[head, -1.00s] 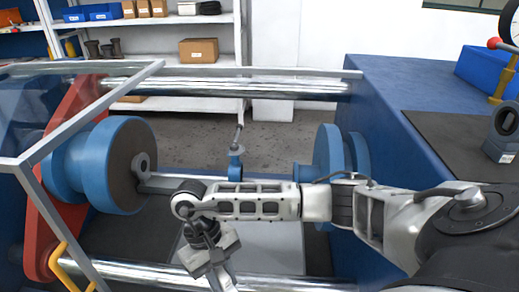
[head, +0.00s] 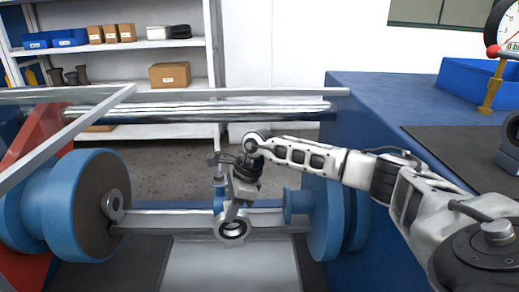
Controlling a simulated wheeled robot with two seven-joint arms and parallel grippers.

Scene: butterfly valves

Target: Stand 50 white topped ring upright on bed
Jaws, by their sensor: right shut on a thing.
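A small grey ring (head: 219,234) with a pale inner rim stands about upright at the middle of the bed, its round opening facing me. My right gripper (head: 236,207) reaches down from above and is shut on the ring's upper part. The bed (head: 165,220) is a grey metal bar running between a large blue round flange (head: 75,205) on the left and a blue flange (head: 322,215) on the right. I cannot tell whether the ring touches the bed. The ring's top is partly hidden by the gripper. My left gripper is not in view.
A polished rod (head: 200,108) crosses behind. Another dark ring (head: 512,135) sits on the black mat (head: 440,148) at right. A gauge (head: 508,28) stands above it.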

